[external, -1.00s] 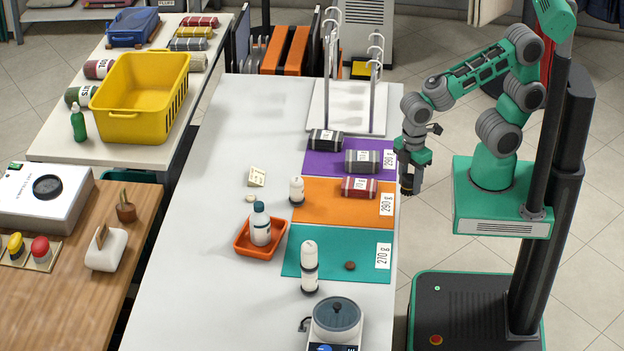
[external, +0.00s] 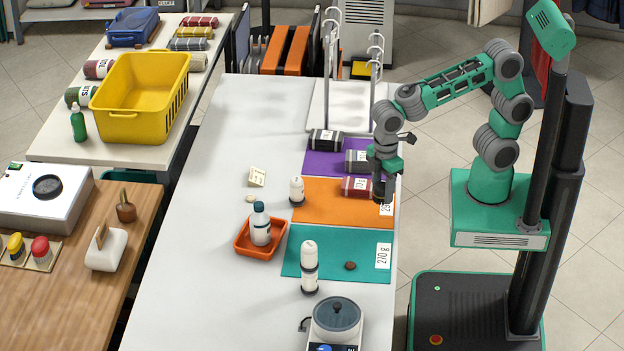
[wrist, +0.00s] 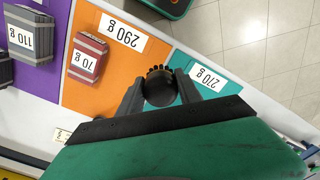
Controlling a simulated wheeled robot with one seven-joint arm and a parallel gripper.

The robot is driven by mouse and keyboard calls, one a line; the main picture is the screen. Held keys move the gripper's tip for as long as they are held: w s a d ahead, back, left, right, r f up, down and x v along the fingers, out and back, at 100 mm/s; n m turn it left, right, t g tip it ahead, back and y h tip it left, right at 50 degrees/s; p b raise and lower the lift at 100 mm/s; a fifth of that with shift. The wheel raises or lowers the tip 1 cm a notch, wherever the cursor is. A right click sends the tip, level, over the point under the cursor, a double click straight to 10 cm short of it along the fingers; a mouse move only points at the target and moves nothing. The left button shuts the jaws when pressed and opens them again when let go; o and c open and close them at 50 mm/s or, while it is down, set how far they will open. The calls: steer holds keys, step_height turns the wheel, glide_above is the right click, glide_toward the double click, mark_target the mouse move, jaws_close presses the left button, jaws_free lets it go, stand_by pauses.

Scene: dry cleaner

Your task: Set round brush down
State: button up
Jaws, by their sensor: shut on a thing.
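My gripper (external: 383,181) is shut on the round brush (wrist: 160,86), a dark round piece with short bristles along its edge, which shows between the two fingers in the wrist view. In the external view the gripper points down above the right edge of the orange mat (external: 335,211), partly covering its 290 g label (wrist: 122,33) there. The brush looks held above the table, though the exact gap is hard to tell. The teal mat (external: 310,262) with a 270 g label (external: 383,256) lies nearer the camera.
A red roll (external: 356,187) lies on the orange mat beside my gripper. Dark rolls lie on the purple mat (external: 318,162). A scale (external: 337,322) stands nearby.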

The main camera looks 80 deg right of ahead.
mark_target(375, 186)
steer(key=shift+m, duration=0.4)
steer(key=w+r, duration=0.1)
steer(key=w+a+r, duration=0.1)
steer(key=r, duration=0.1)
steer(key=shift+w+r, duration=0.15)
steer(key=shift+r, duration=0.15)
steer(key=shift+f+m, duration=0.1)
steer(key=shift+m, duration=0.2)
steer(key=w+a+f+p, duration=0.1)
steer(key=w+f, duration=0.2)
steer(key=w, duration=0.1)
steer(key=w+a+f, duration=0.2)
steer(key=w+f, duration=0.1)
steer(key=w, duration=0.1)
steer(key=w+a+f+p, duration=0.1)
steer(key=w+a+f, duration=0.1)
steer(key=w+f, duration=0.2)
steer(key=shift+w+p, duration=0.3)
step_height(375, 186, down, 2)
steer(key=shift+f+p, duration=0.2)
steer(key=shift+p, duration=0.2)
steer(key=shift+f, duration=0.45)
steer(key=o, duration=1.4)
steer(key=shift+c, duration=0.2)
